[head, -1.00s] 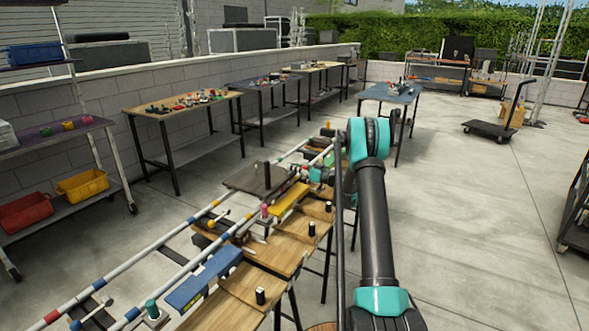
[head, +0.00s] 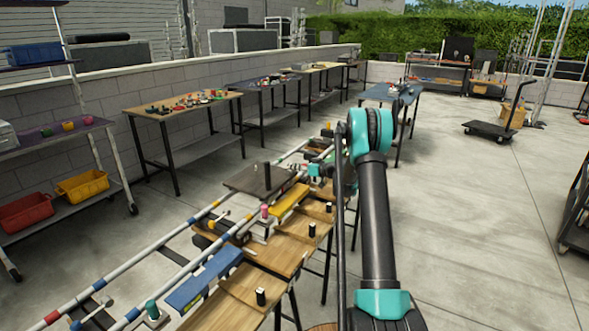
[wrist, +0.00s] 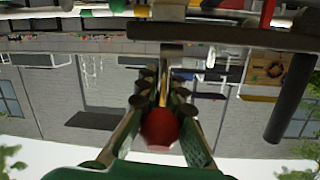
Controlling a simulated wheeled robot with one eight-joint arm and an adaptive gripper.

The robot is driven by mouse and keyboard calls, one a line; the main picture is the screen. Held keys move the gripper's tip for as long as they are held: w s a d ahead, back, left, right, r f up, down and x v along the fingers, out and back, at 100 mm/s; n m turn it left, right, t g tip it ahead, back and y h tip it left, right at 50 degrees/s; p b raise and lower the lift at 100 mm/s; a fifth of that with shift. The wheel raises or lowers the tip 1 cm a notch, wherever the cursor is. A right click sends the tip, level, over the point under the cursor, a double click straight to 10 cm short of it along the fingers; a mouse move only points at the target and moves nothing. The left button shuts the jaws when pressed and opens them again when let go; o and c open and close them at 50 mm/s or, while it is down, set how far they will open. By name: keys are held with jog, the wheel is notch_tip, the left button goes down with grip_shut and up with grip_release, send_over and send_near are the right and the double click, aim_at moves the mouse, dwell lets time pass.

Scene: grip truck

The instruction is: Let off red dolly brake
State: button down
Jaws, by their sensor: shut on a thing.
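A red rounded knob (wrist: 160,128) sits between the two green-sided fingers of my gripper (wrist: 160,105) in the wrist view. The fingers are shut on it. Whether it is the brake handle of the red dolly, and how it joins the track, I cannot tell. In the head view the track (head: 150,254) with striped rails runs from the lower left towards my arm. A dark flat platform (head: 262,180) with an upright post rides on it. My arm hides the place where the gripper works, and the red dolly is not clearly seen there.
A yellow block (head: 288,204), a blue block (head: 205,278) and a pink-topped knob (head: 264,210) line the near side of the track. Wooden benches (head: 240,298) stand below them. Worktables (head: 180,98) line the wall. The concrete floor to the right (head: 470,220) is open.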

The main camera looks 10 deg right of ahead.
jog(key=g+h, duration=0.2)
jog(key=a+g+h, duration=0.1)
jog(key=shift+w+a+r+h, duration=0.1)
jog(key=shift+w+r+h, duration=0.05)
jog(key=shift+r+h, duration=0.15)
jog(key=shift+w+a+g+h, duration=0.2)
jog(key=shift+g+h, duration=0.3)
jog(key=shift+h, duration=0.3)
jog(key=h, duration=0.1)
jog(key=g+h, duration=0.1)
jog(key=w+g+h, duration=0.1)
jog(key=shift+a+f, duration=0.1)
jog(key=shift+a, duration=0.2)
jog(key=shift+a+n+g+h, duration=0.1)
jog(key=shift+n+g+h, duration=0.2)
jog(key=shift+g+h, duration=0.3)
jog(key=shift+f, duration=0.1)
jog(key=c, duration=1.6)
grip_release()
jog(key=v, duration=1.2)
jog(key=shift+a, duration=0.35)
